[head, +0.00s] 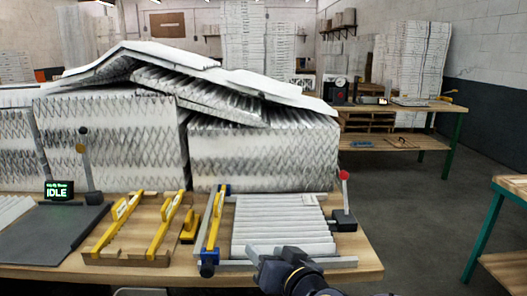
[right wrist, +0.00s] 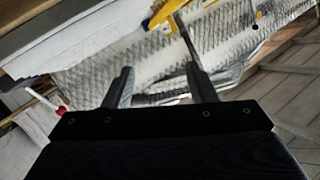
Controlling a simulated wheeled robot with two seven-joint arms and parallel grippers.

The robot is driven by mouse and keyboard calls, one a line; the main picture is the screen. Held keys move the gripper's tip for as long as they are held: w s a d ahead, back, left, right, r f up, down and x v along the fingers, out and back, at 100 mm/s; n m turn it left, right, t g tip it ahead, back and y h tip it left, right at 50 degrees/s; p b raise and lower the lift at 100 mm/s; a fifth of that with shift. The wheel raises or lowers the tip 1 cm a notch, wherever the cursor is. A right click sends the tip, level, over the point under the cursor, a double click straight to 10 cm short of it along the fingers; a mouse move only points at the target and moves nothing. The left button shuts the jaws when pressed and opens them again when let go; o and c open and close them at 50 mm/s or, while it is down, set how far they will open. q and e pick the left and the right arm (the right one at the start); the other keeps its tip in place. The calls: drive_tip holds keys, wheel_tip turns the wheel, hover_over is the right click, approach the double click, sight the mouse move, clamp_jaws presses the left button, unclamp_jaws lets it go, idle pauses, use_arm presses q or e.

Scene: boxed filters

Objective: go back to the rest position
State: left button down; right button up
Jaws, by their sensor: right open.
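My right gripper (head: 268,264) shows at the bottom of the head view, in front of the near edge of the workbench (head: 365,262). In the right wrist view the fingers of this gripper (right wrist: 158,68) stand apart with nothing between them. The right arm comes in from the bottom right. My left gripper is not in the head view.
Large pleated filters (head: 110,138) stand along the bench's back. A framed panel (head: 283,228), yellow-handled fixtures (head: 125,206), a red-knobbed lever (head: 344,176) and an IDLE display (head: 59,190) occupy the bench. Clear floor (head: 420,215) lies to the right, before another table (head: 500,200).

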drive_tip(key=s+d+f+m+g+h+p, duration=0.1)
drive_tip(key=s+d+f+g+p, duration=0.1)
drive_tip(key=s+d, duration=0.8)
drive_tip(key=s+d+f+m+g+h+p, duration=0.1)
drive_tip(key=s+d+f+g+h, duration=0.1)
drive_tip(key=s+d+f+g, duration=0.3)
drive_tip(key=s+d+g, duration=0.1)
drive_tip(key=s+d, duration=0.3)
drive_tip(key=s, duration=0.3)
drive_tip(key=shift+s+d+p, duration=0.4)
